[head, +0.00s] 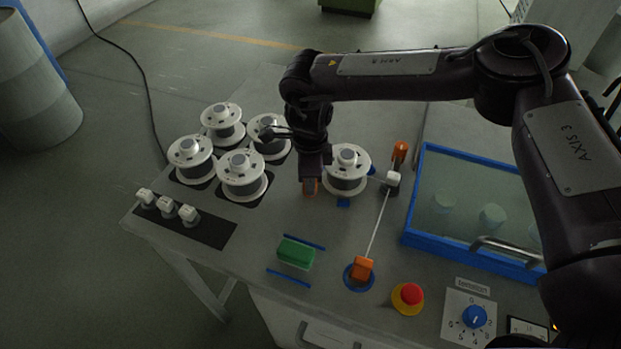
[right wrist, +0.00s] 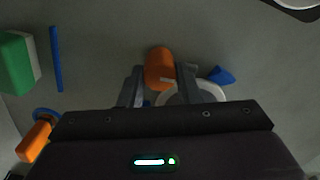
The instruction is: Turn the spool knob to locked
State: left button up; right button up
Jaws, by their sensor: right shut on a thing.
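My right gripper (head: 310,184) points down at the table, just left of a white spool (head: 346,183). It is shut on an orange knob (right wrist: 160,66); one finger stands on each side of the knob in the right wrist view, and my right gripper shows there too (right wrist: 158,88). A small pale mark shows on the knob's near side. Most of the knob is hidden behind the fingers in the head view. I see no lettering by the knob. My left gripper is not in view.
Several white spools (head: 188,160) stand at the left. A green block (head: 296,252) lies between blue strips. A thin wire runs to an orange block (head: 363,268). A red button (head: 411,293), a blue dial (head: 474,316) and a blue-framed tank (head: 413,238) are at the right.

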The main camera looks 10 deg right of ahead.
jog(key=m, duration=0.5)
jog(key=shift+w+r+m+b, duration=0.1)
jog(key=shift+m+b, duration=0.2)
jog(key=shift+b, duration=0.1)
jog(key=shift+r+m, duration=0.1)
jog(key=shift+m, duration=1.8)
jog(key=shift+w, duration=0.1)
jog(key=o, duration=0.9)
jog(key=shift+o, duration=0.3)
jog(key=shift+a, duration=0.1)
jog(key=shift+s, duration=0.2)
